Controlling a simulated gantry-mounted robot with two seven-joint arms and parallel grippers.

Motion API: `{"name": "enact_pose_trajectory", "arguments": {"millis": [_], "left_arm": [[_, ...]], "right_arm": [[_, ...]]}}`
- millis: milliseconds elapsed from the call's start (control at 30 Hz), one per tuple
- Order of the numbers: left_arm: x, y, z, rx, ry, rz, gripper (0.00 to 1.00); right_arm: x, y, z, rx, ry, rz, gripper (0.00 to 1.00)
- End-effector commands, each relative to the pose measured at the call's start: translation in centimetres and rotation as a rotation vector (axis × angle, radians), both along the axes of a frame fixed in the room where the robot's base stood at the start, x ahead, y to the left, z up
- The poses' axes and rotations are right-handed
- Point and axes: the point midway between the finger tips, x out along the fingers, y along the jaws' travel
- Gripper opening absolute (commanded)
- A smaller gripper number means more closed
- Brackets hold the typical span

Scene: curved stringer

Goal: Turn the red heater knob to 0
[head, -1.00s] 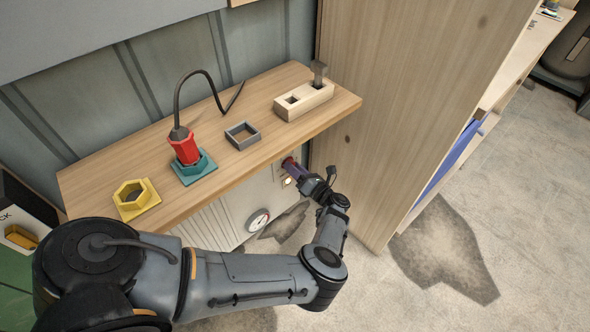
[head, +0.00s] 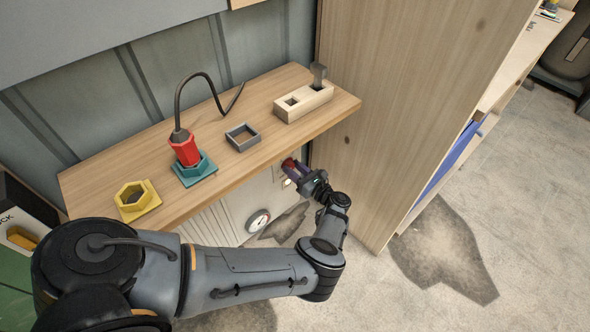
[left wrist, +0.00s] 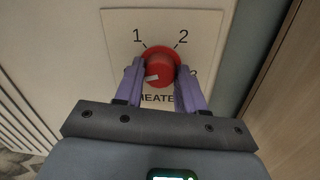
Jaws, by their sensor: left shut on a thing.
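The red heater knob (left wrist: 160,68) sits on a pale plate (left wrist: 205,30) marked 1, 2, 3 and HEATER, with the label partly hidden by my fingers. A white mark on the knob points to the lower left, toward my left-hand finger. No 0 is clearly readable; that side is covered. The purple fingers of my left gripper (left wrist: 161,75) are shut on the knob, one on each side. In the head view, my left gripper (head: 291,172) reaches the knob (head: 287,163) under the shelf's edge. My right gripper is not in view.
The wooden shelf (head: 215,165) overhangs the panel. It holds a red plug in a teal base (head: 195,172), a yellow socket (head: 137,200), a grey square frame (head: 242,136) and a wooden block (head: 303,101). A tall wooden panel (head: 400,90) stands close right. A gauge (head: 258,221) is below.

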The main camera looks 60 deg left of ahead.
Motion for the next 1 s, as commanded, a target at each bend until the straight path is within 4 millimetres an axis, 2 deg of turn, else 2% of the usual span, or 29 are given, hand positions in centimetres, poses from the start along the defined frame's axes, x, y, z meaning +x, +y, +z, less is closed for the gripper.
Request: {"name": "enact_pose_trajectory", "arguments": {"millis": [300,333,467,800,1000], "left_arm": [[-0.1,0.0,-0.2,-0.003,0.001,-0.001,0.09],[-0.1,0.0,-0.2,-0.003,0.001,-0.001,0.44],[0.0,0.0,-0.1,-0.001,0.001,-0.001,0.64],[0.0,-0.2,0.0,-0.001,0.000,-0.001,0.65],[0.6,-2.0,0.0,-0.002,0.001,-0.004,0.65]], "right_arm": [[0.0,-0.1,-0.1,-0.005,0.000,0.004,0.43],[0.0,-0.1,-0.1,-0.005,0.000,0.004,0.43],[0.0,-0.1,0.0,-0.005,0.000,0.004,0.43],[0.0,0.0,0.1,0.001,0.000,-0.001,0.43],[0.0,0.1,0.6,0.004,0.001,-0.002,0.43]]}}
